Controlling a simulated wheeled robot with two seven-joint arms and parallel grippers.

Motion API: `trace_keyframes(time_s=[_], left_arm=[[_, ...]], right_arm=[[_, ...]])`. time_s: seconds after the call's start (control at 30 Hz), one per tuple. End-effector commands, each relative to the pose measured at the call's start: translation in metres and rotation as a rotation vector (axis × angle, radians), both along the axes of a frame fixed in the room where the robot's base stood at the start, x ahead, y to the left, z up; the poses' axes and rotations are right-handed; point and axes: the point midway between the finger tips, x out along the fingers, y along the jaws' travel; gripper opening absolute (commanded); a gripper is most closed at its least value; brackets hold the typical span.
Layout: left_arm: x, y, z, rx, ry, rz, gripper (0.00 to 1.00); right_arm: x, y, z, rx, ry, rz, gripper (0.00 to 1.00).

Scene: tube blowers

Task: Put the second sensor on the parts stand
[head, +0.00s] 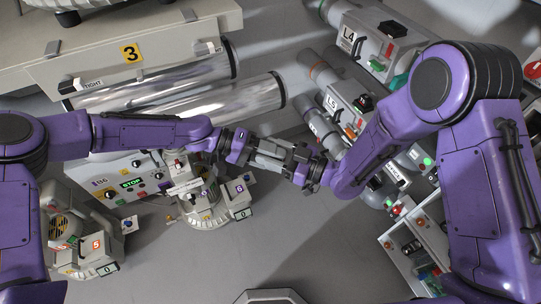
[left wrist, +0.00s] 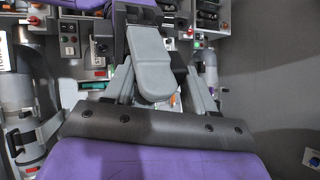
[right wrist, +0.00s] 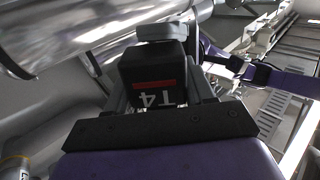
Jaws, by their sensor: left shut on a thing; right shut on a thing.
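My left gripper (head: 272,156) and right gripper (head: 304,166) face each other almost tip to tip in mid-air, near the middle of the head view. In the right wrist view, my right gripper is shut on a black box-shaped sensor (right wrist: 152,78) with a red stripe and the label T4. A grey end (right wrist: 160,32) shows beyond it. In the left wrist view, my left gripper is shut on a grey rounded part (left wrist: 153,72), apparently of the same sensor. In the head view the fingers mostly hide the sensor. I cannot tell for sure which thing is the parts stand.
A light panel or stand with small parts (head: 395,248) is at lower right, partly behind my right arm. Shiny tubes (head: 225,100) lie below the bench marked 3. Machine 6 (head: 215,208) stands below my left arm.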

Motion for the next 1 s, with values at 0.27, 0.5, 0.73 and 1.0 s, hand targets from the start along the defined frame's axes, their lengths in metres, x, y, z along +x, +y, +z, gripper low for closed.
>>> trace_keyframes(time_s=[0.27,0.5,0.73,1.0], left_arm=[[0.0,-0.002,0.004,-0.005,-0.001,-0.002,0.12],[0.0,-0.002,0.003,-0.004,-0.002,-0.001,0.12],[0.0,-0.001,0.003,-0.004,-0.001,-0.001,0.12],[0.0,-0.001,0.003,-0.004,-0.001,-0.001,0.05]], right_arm=[[-0.002,0.001,-0.001,-0.003,0.003,0.004,0.83],[-0.004,-0.006,-0.001,-0.003,0.003,0.002,0.83],[-0.028,-0.054,-0.001,0.001,0.005,-0.002,0.83],[-0.052,-0.1,-0.002,-0.002,0.002,0.001,0.83]])
